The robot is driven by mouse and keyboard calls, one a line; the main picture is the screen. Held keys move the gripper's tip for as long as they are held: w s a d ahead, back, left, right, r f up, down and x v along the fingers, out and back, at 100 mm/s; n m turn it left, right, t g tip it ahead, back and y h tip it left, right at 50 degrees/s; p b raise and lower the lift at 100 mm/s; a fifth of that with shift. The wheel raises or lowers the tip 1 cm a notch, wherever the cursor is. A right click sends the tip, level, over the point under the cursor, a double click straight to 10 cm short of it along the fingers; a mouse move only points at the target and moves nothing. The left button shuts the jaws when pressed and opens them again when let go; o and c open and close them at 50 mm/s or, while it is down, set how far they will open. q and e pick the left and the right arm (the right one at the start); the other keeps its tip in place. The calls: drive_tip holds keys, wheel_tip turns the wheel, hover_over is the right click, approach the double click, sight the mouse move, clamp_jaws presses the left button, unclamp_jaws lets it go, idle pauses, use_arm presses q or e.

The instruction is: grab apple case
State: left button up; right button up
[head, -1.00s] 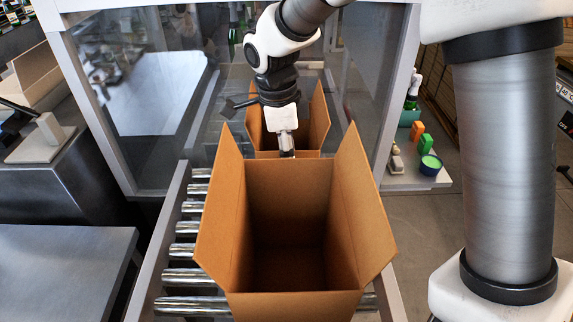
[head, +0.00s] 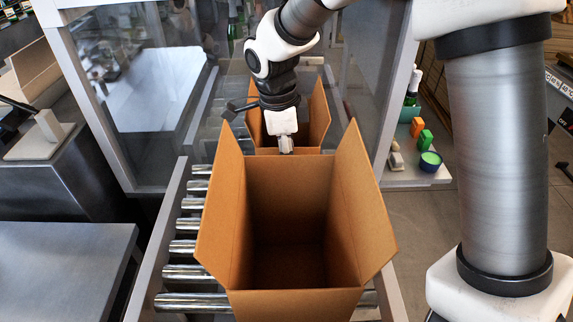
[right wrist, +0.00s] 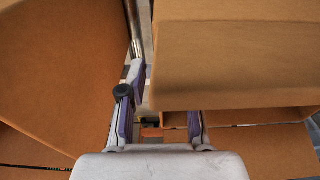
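Two open cardboard cases stand in line on the roller conveyor: a near case (head: 285,200) and a far case (head: 318,118). The inside of the near case looks empty; the far case's contents are mostly hidden by my arm. I see no apple marking. My right gripper (head: 285,146) points down at the gap between the cases, by the near case's far edge; its tips are hidden there in the head view. In the right wrist view its two fingers (right wrist: 162,120) stand apart among cardboard panels (right wrist: 230,60); the right tip is partly covered. My left gripper is out of view.
The conveyor rollers (head: 185,248) show left of the near case. A glass-walled frame (head: 150,110) surrounds the far case. A steel table (head: 65,265) is at left. A shelf at right holds a blue-green bowl (head: 430,161) and small orange and green items.

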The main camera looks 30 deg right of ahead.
clamp_jaws()
drive_tip(key=shift+r, duration=0.1)
